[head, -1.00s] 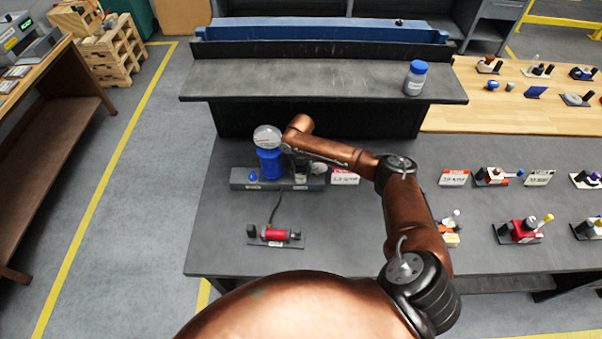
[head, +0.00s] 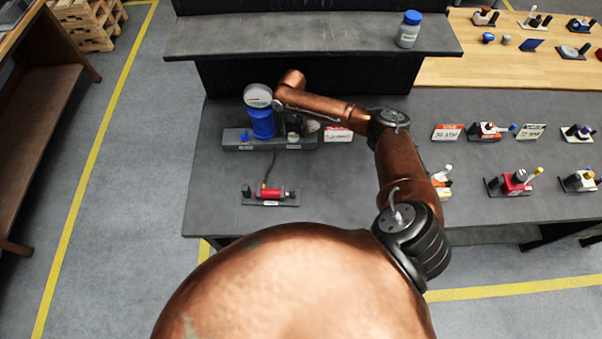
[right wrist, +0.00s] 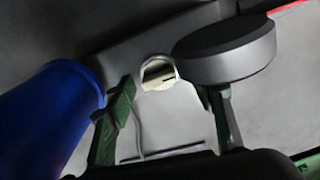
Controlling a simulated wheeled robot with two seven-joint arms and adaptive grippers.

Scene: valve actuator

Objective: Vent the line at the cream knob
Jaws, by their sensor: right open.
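The valve unit is a grey base block (head: 238,143) carrying a blue cylinder (head: 262,124), a round gauge (head: 257,96) and a small blue knob (head: 244,136). A pale, cream-looking round part (right wrist: 158,72), likely the cream knob, shows in the right wrist view. It lies between my open right fingers (right wrist: 172,90), seemingly at their tips; contact cannot be told. A dark round disc (right wrist: 225,48) sits beside the right-hand finger, and the blue cylinder also shows there (right wrist: 40,120). My left gripper is not in view.
A red cylinder on a small stand (head: 270,195) sits in front of the unit, with a cable behind it. A red-and-white sign (head: 338,134) stands right of the block. A raised shelf (head: 300,38) runs behind and holds a blue-capped jar (head: 408,30). Several small devices stand farther right.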

